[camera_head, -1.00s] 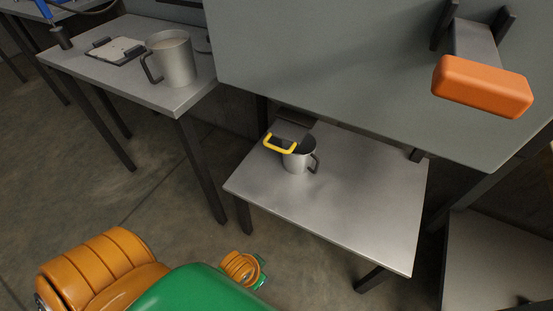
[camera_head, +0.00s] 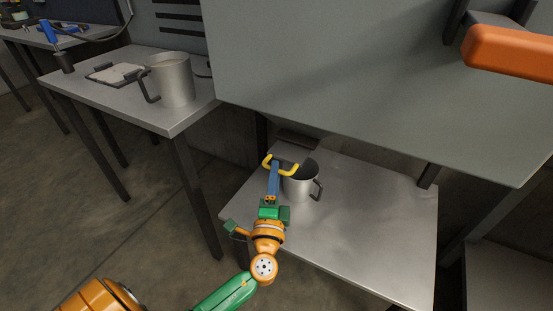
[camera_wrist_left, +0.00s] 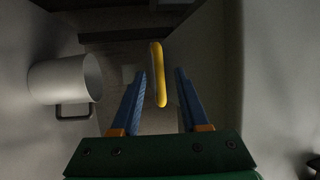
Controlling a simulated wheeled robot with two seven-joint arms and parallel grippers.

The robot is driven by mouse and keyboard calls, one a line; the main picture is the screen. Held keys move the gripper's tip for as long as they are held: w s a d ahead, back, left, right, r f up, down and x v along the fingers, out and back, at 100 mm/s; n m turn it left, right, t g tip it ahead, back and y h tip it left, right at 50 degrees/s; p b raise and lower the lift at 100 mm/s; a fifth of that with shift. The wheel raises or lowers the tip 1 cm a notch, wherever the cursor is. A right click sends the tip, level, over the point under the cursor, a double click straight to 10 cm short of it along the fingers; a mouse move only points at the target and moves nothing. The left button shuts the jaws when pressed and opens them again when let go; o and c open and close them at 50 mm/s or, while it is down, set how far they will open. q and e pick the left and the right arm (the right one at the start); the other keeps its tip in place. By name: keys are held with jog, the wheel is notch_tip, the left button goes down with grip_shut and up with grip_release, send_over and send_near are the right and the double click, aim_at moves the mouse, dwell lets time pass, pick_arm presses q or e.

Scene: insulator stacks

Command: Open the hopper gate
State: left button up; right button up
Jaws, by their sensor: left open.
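The hopper gate's yellow handle (camera_head: 294,170) sits low beneath a large grey panel, at the edge of a dark gate part (camera_head: 297,140). My left gripper (camera_head: 275,165) reaches up to the handle's middle, its blue fingers covering part of it. In the left wrist view the yellow bar (camera_wrist_left: 157,60) lies between the two open fingertips (camera_wrist_left: 160,74), with gaps showing on both sides. A metal mug (camera_head: 299,184) stands on the low table just right of the fingers; it shows at the left in the wrist view (camera_wrist_left: 62,80). My right gripper is out of view.
The low metal table (camera_head: 370,225) is mostly bare. The grey panel (camera_head: 340,85) overhangs its back. An orange block (camera_head: 510,52) juts out at upper right. A left side table (camera_head: 110,95) holds a large jug (camera_head: 172,82) and a clipboard (camera_head: 115,73).

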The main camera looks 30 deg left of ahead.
pick_arm(q)
jog(key=x, duration=0.5)
jog(key=shift+w+a, duration=0.15)
jog(key=shift+w, duration=0.05)
grip_shut()
